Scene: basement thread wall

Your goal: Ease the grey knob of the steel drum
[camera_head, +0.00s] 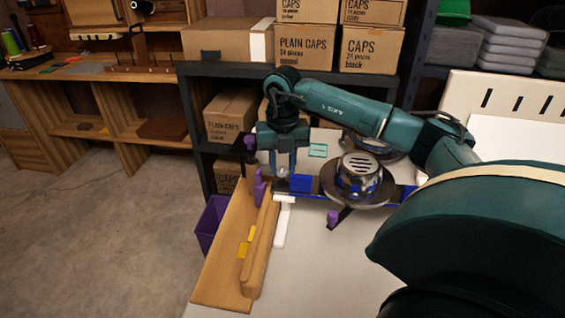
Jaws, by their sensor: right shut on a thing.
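The steel drum (361,182) is a shiny round metal piece with a slotted top and a wide brim, at the middle right on the white table. A blue bar (301,184) runs beside it. My right gripper (282,174) comes down from above at the bar's left end. Its two teal fingers are closed around the small grey knob (283,172), which is mostly hidden between them. My left gripper is not in view.
A wooden board with a tan padded roll (262,245) lies on the table's left edge, with purple clamps (260,188) nearby. A purple bin (209,224) stands below. Cardboard boxes (305,45) fill the dark shelf behind. The white tabletop (330,270) in front is clear.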

